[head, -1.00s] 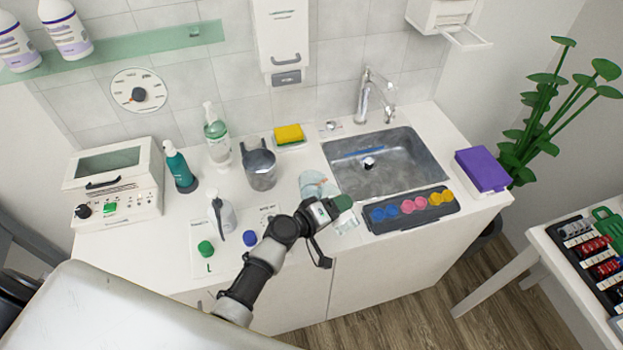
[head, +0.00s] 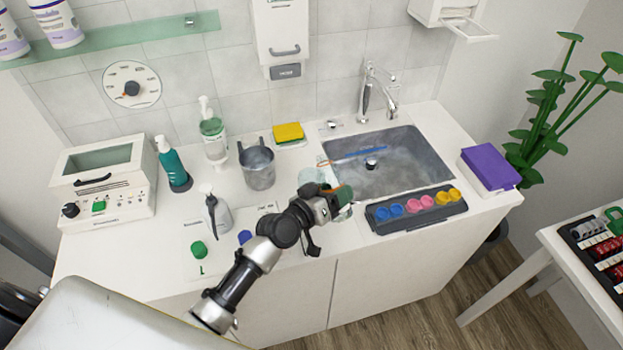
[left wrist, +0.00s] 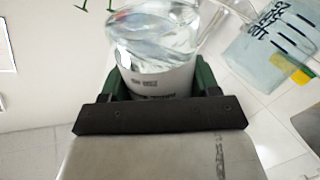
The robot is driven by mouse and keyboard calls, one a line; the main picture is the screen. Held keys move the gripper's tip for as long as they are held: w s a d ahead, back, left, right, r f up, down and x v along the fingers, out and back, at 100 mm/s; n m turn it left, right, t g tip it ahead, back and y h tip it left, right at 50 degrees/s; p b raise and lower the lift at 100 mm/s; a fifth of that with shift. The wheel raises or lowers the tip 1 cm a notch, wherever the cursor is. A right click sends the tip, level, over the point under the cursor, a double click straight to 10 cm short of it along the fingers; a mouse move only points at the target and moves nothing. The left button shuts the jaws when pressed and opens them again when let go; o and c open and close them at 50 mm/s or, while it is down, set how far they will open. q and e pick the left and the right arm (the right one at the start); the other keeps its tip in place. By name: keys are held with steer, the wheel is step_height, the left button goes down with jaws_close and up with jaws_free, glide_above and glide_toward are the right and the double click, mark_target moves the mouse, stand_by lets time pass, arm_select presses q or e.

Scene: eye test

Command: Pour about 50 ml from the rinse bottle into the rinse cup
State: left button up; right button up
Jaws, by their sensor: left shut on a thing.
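My left gripper (head: 342,198) is over the counter's front, left of the sink's near corner. In the left wrist view its green-sided jaws are shut on a clear bottle with a white label (left wrist: 158,80), which I take as the rinse bottle. Clear liquid shows in it. In the head view the gripper mostly hides the bottle. The rinse cup (head: 311,177), pale blue and see-through, stands just behind and left of the gripper. Its graduation marks show in the left wrist view (left wrist: 272,50). I cannot tell its fill level or whether liquid is flowing. My right gripper is out of view.
A sink (head: 395,172) with a blue stick across it lies right. A tray of coloured pots (head: 415,208) is in front of it.

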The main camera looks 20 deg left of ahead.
arm_select(q)
steer(key=shift+s+d+r+m+t+p, duration=0.15)
steer(key=shift+r+m+t+p, duration=0.1)
steer(key=shift+r+m, duration=0.25)
steer(key=shift+s+d+r+m+t+p, duration=0.15)
steer(key=shift+r+m+p, duration=0.1)
steer(key=shift+m, duration=0.45)
steer(key=shift+f+m+b, duration=0.4)
steer(key=shift+m+b, duration=0.2)
steer(key=shift+b, duration=0.15)
steer(key=shift+m+t, duration=0.3)
steer(key=shift+m, duration=0.1)
steer(key=shift+r+m, duration=0.4)
steer(key=shift+r, duration=0.1)
steer(key=shift+r+m, duration=0.3)
steer(key=shift+m, duration=0.2)
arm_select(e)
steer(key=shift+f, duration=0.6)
